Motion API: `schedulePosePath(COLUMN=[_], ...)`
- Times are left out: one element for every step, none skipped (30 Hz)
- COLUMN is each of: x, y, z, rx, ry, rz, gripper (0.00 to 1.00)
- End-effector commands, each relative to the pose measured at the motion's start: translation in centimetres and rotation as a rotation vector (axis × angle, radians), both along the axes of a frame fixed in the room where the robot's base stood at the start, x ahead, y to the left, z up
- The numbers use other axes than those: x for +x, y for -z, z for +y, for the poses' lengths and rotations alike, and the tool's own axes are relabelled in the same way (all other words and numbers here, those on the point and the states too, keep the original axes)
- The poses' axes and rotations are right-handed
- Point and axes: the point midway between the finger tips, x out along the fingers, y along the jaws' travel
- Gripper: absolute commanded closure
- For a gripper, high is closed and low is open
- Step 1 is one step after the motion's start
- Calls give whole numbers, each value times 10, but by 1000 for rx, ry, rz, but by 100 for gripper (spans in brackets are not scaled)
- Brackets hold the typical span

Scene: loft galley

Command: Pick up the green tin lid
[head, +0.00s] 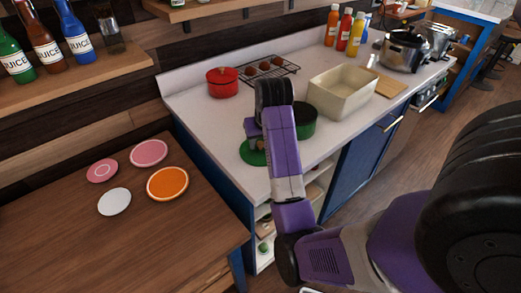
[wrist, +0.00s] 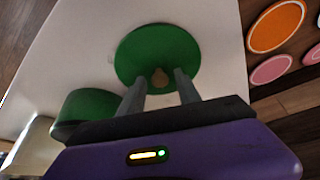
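The green tin lid (head: 250,157) lies on the white counter near its left end, partly hidden by my arm in the head view. In the wrist view the lid (wrist: 150,42) is a green disc with a tan knob (wrist: 159,77) near its lower edge. My gripper (wrist: 160,80) is over the lid, its two fingers apart on either side of the knob. I cannot tell whether the fingers touch the knob. The green tin (head: 304,122) stands beside the lid, behind my arm, and it also shows in the wrist view (wrist: 85,108).
A cream bin (head: 342,92) stands right of the tin. A red pot (head: 222,82) and a rack (head: 268,69) with brown eggs stand behind. A wooden table (head: 150,235) with several plates is at left. Bare counter lies left of the lid.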

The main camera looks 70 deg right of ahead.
Motion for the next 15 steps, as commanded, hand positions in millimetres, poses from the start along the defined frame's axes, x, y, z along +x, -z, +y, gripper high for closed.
schedulePosePath(x=[0,0,0,0,0,0,0,0,0,0,0,0,0,0,0], y=[0,0,0,0,0,0,0,0,0,0,0,0,0,-1,-1], z=[0,0,0,0,0,0,0,0,0,0,0,0,0,0,0], rx=[0,0,0,0,0,0,0,0,-1,-1,-1,-1,-1,-1,-1], ry=[0,0,0,0,0,0,0,0,0,0,0,0,0,0,0], rz=[0,0,0,0,0,0,0,0,-1,-1,-1,-1,-1,-1,-1], gripper=[72,78,86,92,98,100,100,100,100,100,100,100,100,100,100])
